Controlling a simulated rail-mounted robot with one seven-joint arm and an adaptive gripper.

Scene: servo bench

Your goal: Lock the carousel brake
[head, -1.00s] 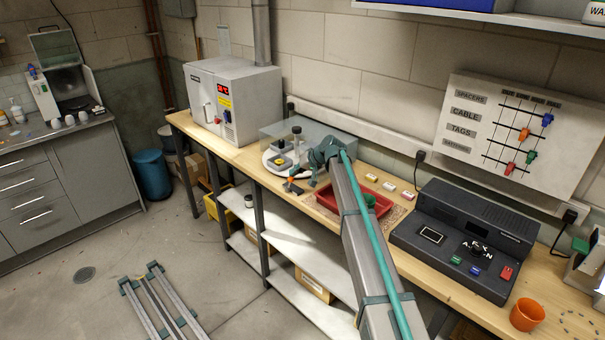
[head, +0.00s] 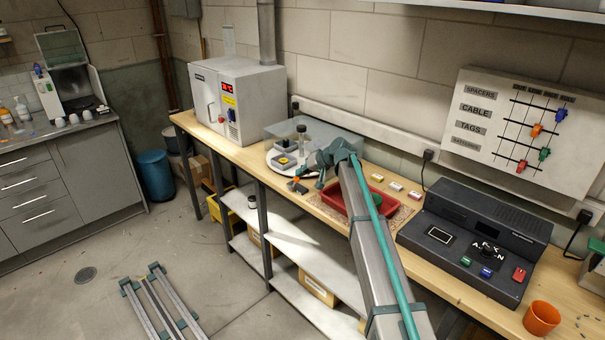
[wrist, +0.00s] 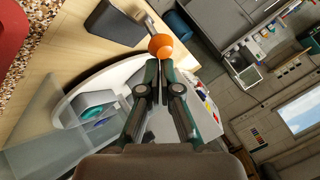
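The carousel (head: 274,168) is a pale round disc on the bench, partly under a clear cover; its white edge also fills the middle of the wrist view (wrist: 90,82). The brake lever's orange ball knob (wrist: 160,46) lies straight beyond my fingertips, on a metal rod beside a dark block (wrist: 113,22). In the head view the small orange knob (head: 294,180) shows at the carousel's front edge. My gripper (wrist: 160,66) has its fingers together with nothing visible between them. The tips overlap the knob's near side in the wrist view; I cannot tell whether they touch.
A red tray (head: 340,203) lies right of the carousel, beneath my arm. The clear cover (head: 290,128) and a grey oven (head: 215,95) stand behind and left. A dark console (head: 470,240) and an orange cup (head: 541,318) are farther right. The bench's front edge is close.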

